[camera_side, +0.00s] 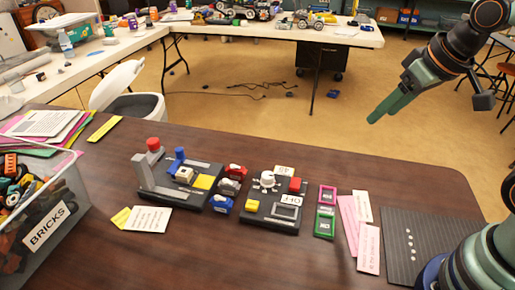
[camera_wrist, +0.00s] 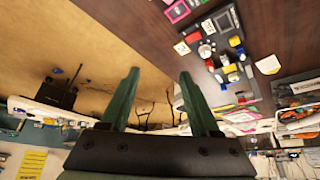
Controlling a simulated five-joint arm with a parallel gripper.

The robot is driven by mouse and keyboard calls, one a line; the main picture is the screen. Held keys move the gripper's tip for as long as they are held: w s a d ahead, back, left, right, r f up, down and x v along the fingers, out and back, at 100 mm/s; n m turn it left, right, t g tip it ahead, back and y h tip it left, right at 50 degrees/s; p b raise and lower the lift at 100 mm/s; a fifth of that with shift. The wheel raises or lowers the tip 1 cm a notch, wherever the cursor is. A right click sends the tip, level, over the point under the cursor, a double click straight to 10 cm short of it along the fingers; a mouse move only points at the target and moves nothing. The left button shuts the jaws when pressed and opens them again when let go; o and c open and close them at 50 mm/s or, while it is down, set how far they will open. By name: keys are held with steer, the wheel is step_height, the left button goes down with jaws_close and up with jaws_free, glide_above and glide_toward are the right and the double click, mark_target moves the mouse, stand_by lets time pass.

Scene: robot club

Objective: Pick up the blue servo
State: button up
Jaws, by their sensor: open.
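The blue servo (camera_side: 222,204) lies on the brown table in the side view, at the front of a short row with a grey servo and a red servo behind it. It sits in the gap between two dark boards. My gripper (camera_side: 374,119) has green fingers and is raised at the upper right, well away from the blue servo and above the table's far edge. In the wrist view my gripper (camera_wrist: 159,75) is open, with nothing between its fingers.
A grey servo (camera_side: 229,187) and a red servo (camera_side: 237,171) stand close behind. The left board (camera_side: 205,169) carries a tall grey bracket with a red knob. The right board (camera_side: 270,222) holds small parts. A clear bin of bricks (camera_side: 62,212) is at left. The table's front middle is clear.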

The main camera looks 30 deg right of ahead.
steer(key=w+a+r+n+g, duration=0.1)
steer(key=w+a+n+g, duration=0.15)
steer(key=w+a, duration=0.45)
steer(key=n+g, duration=0.3)
steer(key=n, duration=0.4)
glide_above(226, 198)
steer(key=shift+m, duration=0.25)
steer(key=f, duration=2)
steer(key=shift+s+a+f, duration=0.15)
steer(key=shift+s+a, duration=0.2)
steer(key=shift+a, duration=0.05)
steer(key=shift+d+f, duration=0.15)
steer(key=shift+f, duration=1.3)
steer(key=shift+d+f, duration=0.15)
steer(key=shift+f, duration=1.25)
jaws_close()
